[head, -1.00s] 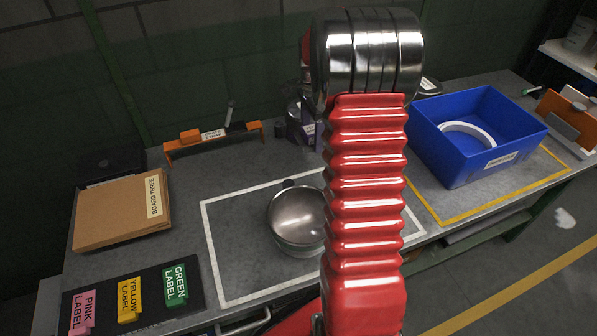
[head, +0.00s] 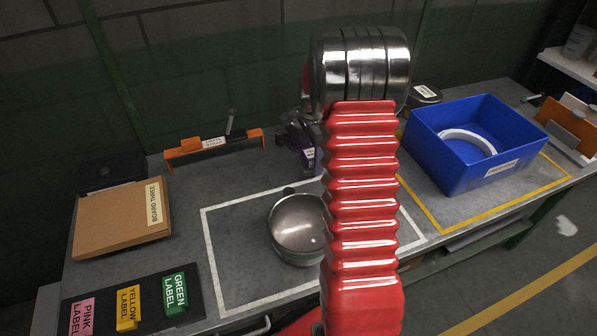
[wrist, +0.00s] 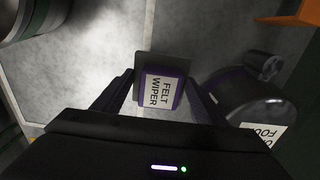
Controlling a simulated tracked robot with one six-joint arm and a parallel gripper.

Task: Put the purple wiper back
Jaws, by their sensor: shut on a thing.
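The purple wiper (wrist: 163,87), labelled FELT WIPER, is between my gripper's two fingers (wrist: 160,93) in the wrist view. My gripper is shut on it, over the grey tabletop. In the head view my red arm covers most of that area. A dark and purple shape (head: 309,155) shows just left of my arm, and I cannot tell how much of it is gripper, wiper or can. A dark round can with a purple rim (wrist: 262,108) stands close to the right of the wiper in the wrist view. Its label is partly cut off.
A metal pot (head: 297,222) sits inside the white outline. An orange rack (head: 213,145) stands at the back left. A blue bin (head: 450,165) holding a white ring (head: 468,139) is on the right. A cardboard box (head: 110,222) and label blocks (head: 128,307) are left.

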